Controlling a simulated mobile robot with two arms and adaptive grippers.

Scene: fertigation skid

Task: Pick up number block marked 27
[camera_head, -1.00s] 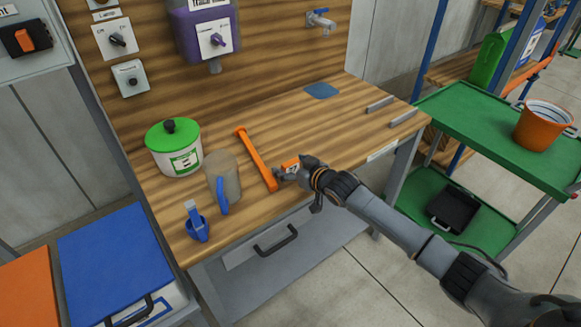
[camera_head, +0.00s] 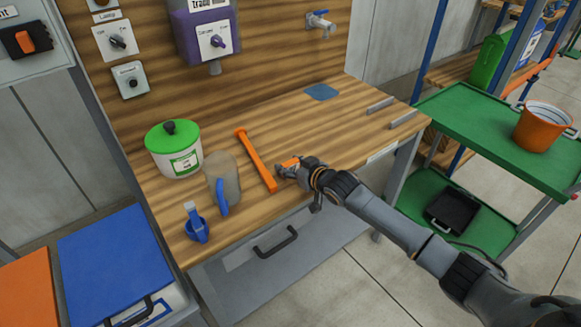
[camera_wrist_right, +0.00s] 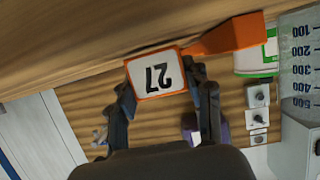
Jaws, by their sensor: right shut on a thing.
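The number block marked 27 (camera_wrist_right: 157,73) has a white face with an orange rim. It shows upside down between the two fingers of my right gripper (camera_wrist_right: 162,98) in the right wrist view. In the head view the block (camera_head: 289,162) is a small orange piece at the tip of my right gripper (camera_head: 286,170), partly hidden by the fingers. The right gripper is shut on the block, near the front edge of the wooden bench (camera_head: 330,140). I cannot tell whether the block is clear of the bench top. My left gripper is not in view.
A long orange bar (camera_head: 256,160) lies just left of the gripper. A blue pad (camera_head: 321,92) lies at the back. The bench's right half is mostly clear.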

